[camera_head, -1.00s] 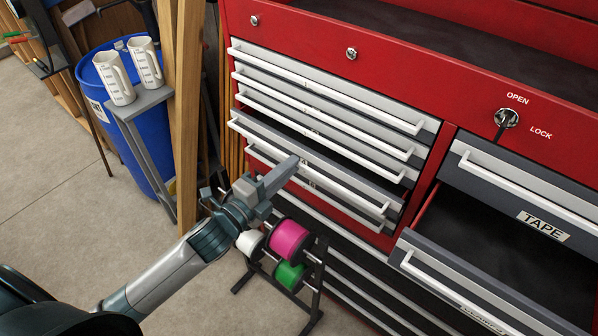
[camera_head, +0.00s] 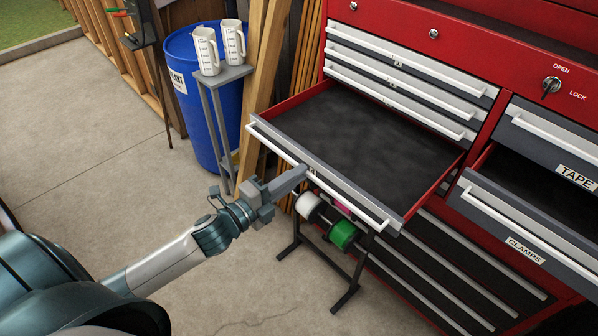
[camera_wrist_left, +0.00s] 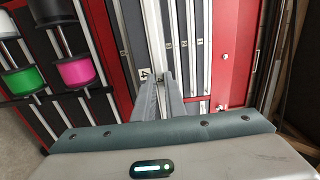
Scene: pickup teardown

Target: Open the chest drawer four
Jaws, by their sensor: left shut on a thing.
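Drawer four (camera_head: 350,140) of the red chest (camera_head: 455,45) stands pulled far out in the head view, and its dark inside looks empty. Its white bar handle (camera_head: 345,196) runs along the front. My left gripper (camera_head: 300,175) is shut on the handle near its middle. In the left wrist view, the gripper fingers (camera_wrist_left: 164,95) reach to the drawer front beside the label "4" (camera_wrist_left: 145,74). The fingertips partly hide the handle there. My right gripper is not in view.
Three closed drawers (camera_head: 405,80) sit above drawer four. The clamps drawer (camera_head: 525,225) at the right is open. A spool rack (camera_head: 340,235) stands below the drawer front. A blue barrel (camera_head: 190,95) and a small stand with two measuring jugs (camera_head: 207,52) are at the left.

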